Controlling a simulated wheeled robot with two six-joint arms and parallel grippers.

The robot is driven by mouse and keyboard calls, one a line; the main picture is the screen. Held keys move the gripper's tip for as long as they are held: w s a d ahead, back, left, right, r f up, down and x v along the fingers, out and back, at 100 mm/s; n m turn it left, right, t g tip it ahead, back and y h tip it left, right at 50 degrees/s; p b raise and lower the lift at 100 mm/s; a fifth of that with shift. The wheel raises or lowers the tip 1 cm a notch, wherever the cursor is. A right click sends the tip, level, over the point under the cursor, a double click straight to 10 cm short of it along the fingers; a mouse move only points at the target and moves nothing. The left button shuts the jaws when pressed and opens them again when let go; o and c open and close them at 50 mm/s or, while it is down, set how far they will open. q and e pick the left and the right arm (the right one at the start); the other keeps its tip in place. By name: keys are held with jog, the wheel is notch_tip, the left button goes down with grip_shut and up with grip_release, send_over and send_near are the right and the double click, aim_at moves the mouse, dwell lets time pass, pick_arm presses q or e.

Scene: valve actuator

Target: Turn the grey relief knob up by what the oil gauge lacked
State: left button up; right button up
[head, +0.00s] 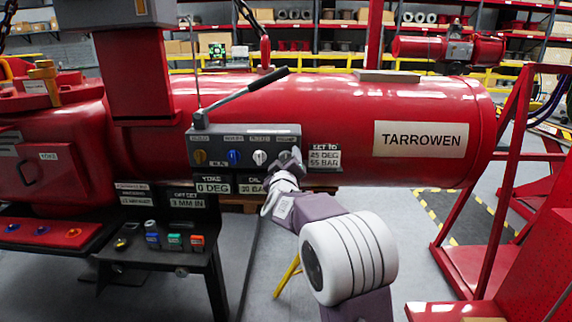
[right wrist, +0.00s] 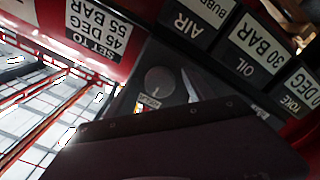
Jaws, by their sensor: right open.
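The grey relief knob (head: 287,156) is at the right end of the knob row on the grey control panel (head: 218,142). My right gripper (head: 289,168) is open in front of it and partly covers it; I cannot tell whether they touch. In the right wrist view a round dark grey disc (right wrist: 158,80), apparently this knob, lies just beyond the dark gripper body. The oil gauge plate (head: 253,188) reads 30 BAR; it also shows in the right wrist view (right wrist: 255,43). The set-to plate (head: 325,157) reads 45 DEG, 55 BAR. My left gripper is not in view.
Orange (head: 200,157), blue (head: 234,156) and white (head: 260,157) knobs sit left of the grey one. A long black lever (head: 245,95) rises above the panel. The yoke plate (head: 213,187) reads 0 DEG.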

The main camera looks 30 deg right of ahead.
jog(key=shift+w+d, duration=0.15)
jog(key=shift+w, duration=0.05)
grip_shut()
jog(key=shift+m+b, duration=2.85)
jog(key=shift+m, duration=9.35)
